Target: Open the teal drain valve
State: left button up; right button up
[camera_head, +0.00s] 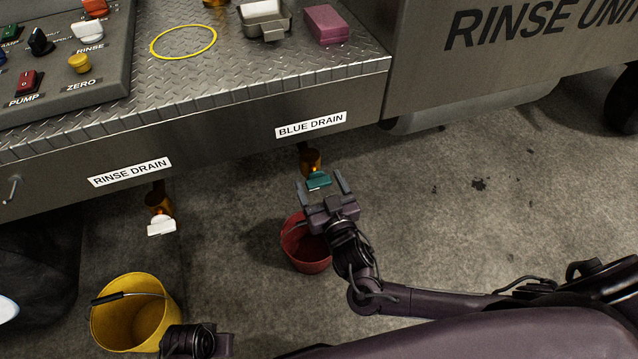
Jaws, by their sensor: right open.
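The teal drain valve handle (319,182) hangs on a brass pipe (310,160) under the deck edge, below the "BLUE DRAIN" label (311,125). My right gripper (322,184) is open, and its two fingers appear on either side of the teal handle. I cannot tell whether either finger touches it. A red bucket (305,248) stands on the floor below, partly hidden by my right gripper and wrist. My left gripper is not clearly seen.
A white valve handle (161,225) hangs under the "RINSE DRAIN" label (130,172), above a yellow bucket (133,322). The floor to the right is clear.

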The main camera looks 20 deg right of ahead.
pick_arm(q)
jog(key=shift+r, duration=0.15)
pick_arm(e)
jog(key=shift+w, duration=0.35)
jog(key=c, duration=1)
pick_arm(q)
jog(key=s+a+f+p, duration=0.3)
jog(key=s+f+p, duration=0.15)
jog(key=f, duration=0.65)
pick_arm(e)
jog(key=n, duration=0.6)
jog(key=shift+a+r, duration=0.1)
jog(key=shift+r, duration=0.05)
jog(key=n+p, duration=0.4)
jog(key=n, duration=0.3)
jog(key=shift+n, duration=0.3)
pick_arm(q)
jog(key=s+a+f+p, duration=0.1)
jog(key=s+a+f, duration=0.1)
jog(key=s, duration=0.9)
jog(key=shift+s+a+f+p, duration=0.15)
jog(key=shift+f+p, duration=0.2)
jog(key=shift+f, duration=0.1)
pick_arm(e)
jog(key=shift+f+n, duration=0.2)
jog(key=shift+n, duration=2.1)
pick_arm(q)
jog(key=shift+s, duration=0.1)
